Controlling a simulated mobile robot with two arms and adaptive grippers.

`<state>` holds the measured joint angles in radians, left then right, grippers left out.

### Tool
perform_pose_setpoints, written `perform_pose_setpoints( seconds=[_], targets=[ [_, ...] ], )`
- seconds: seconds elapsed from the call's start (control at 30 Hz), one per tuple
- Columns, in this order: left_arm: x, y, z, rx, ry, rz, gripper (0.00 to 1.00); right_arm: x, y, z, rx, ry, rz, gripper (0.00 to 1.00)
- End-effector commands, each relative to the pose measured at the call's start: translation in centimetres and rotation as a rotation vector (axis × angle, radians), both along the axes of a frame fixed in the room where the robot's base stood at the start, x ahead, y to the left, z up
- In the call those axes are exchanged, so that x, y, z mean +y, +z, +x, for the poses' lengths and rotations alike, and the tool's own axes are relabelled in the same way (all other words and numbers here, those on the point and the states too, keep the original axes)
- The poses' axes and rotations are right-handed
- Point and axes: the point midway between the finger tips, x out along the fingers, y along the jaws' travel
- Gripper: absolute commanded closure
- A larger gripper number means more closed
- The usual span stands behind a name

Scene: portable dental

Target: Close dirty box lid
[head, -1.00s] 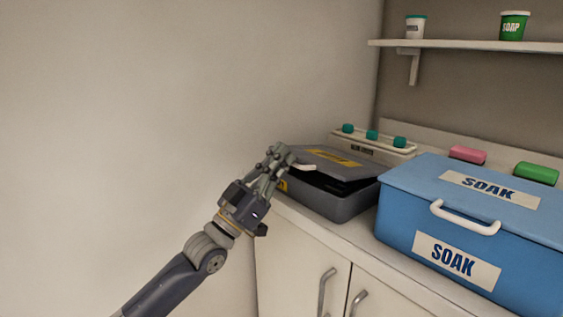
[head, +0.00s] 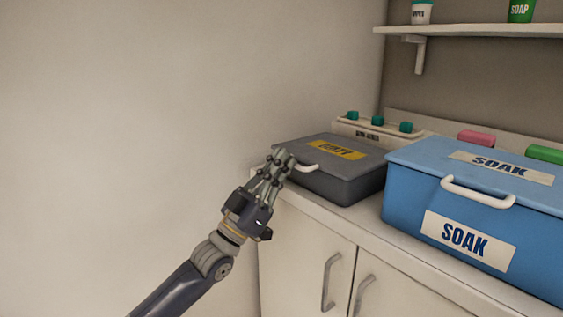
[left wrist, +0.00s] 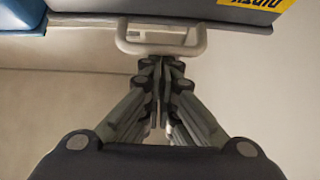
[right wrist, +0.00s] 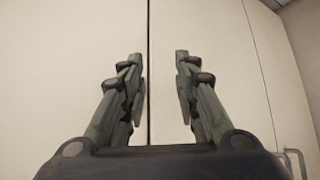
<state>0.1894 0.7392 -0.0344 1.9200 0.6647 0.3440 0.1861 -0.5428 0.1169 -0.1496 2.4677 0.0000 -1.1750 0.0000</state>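The dirty box (head: 345,186) is grey and stands on the counter. Its grey lid (head: 300,152), with a yellow label, lies down on the box with no clear gap in the head view. The lid's white handle (head: 308,168) sticks out at the front; it also shows in the left wrist view (left wrist: 160,48). My left gripper (head: 280,156) is at the handle, its fingertips close together against or just beside the bar; nothing shows between them. My right gripper (right wrist: 160,55) is open and empty, facing pale cabinet doors.
A blue SOAK box (head: 400,205) with a white handle stands close to the right of the dirty box. A pale rack with teal-topped items (head: 378,131) is behind. A shelf (head: 470,31) is above. Clear wall lies to the left.

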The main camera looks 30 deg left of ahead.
Motion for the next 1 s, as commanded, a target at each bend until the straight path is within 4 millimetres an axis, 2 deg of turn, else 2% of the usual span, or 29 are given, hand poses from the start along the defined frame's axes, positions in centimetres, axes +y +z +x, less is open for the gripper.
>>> perform_pose_setpoints(
  seconds=[0.27,0.77,0.87,1.0],
  targets=[
    [0.0,-1.0,0.1,0.012,-0.001,0.0,1.0,0.4,0.6,1.0,-0.056,0.004,0.012,0.71],
    [-0.1,-1.4,0.3,0.022,0.0,0.001,1.0,0.4,0.7,1.1,-0.06,0.004,0.013,0.71],
    [-0.1,-1.2,0.3,0.022,0.0,0.001,1.0,0.3,0.6,0.9,-0.045,0.004,0.01,0.71],
    [-0.1,-0.7,0.4,0.021,0.0,0.001,1.0,-0.4,-0.6,-1.0,0.054,-0.005,-0.011,0.71]
  ],
)
